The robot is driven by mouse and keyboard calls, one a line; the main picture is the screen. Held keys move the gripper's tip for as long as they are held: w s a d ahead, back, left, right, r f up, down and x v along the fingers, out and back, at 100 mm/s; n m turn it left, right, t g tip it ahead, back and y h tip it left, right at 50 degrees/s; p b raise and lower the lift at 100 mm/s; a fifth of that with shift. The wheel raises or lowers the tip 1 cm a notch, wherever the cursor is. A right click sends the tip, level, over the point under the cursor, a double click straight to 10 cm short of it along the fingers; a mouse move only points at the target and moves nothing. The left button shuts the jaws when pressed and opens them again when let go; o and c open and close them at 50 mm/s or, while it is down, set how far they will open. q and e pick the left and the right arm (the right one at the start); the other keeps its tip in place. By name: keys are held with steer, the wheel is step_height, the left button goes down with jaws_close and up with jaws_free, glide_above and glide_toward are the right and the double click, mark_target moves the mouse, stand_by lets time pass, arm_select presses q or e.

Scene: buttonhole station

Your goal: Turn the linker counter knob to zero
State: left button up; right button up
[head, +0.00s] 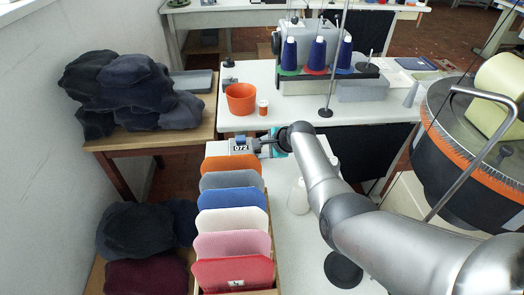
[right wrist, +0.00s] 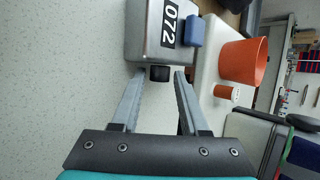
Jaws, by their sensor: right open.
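The linker counter is a small grey box (head: 240,147) with a black label reading 072, at the far end of the row of coloured panels. In the right wrist view the counter (right wrist: 147,35) is at the top, with a black knob (right wrist: 160,74) on its near face. My right gripper (head: 267,146) reaches the counter from the right. In the wrist view its open fingertips (right wrist: 159,80) stand on either side of the knob, with small gaps visible. The knob is hidden in the head view. My left gripper is not in view.
A blue block (right wrist: 194,31) sits on the counter's side. An orange cup (head: 240,98) and a small orange-and-white jar (head: 263,107) stand behind. Coloured panels (head: 231,220) line up in front. A white bottle (head: 298,197) stands beside my right arm. The round linker (head: 470,130) is at right.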

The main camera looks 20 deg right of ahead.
steer(key=shift+c, duration=0.2)
jaws_close()
stand_by(0.4)
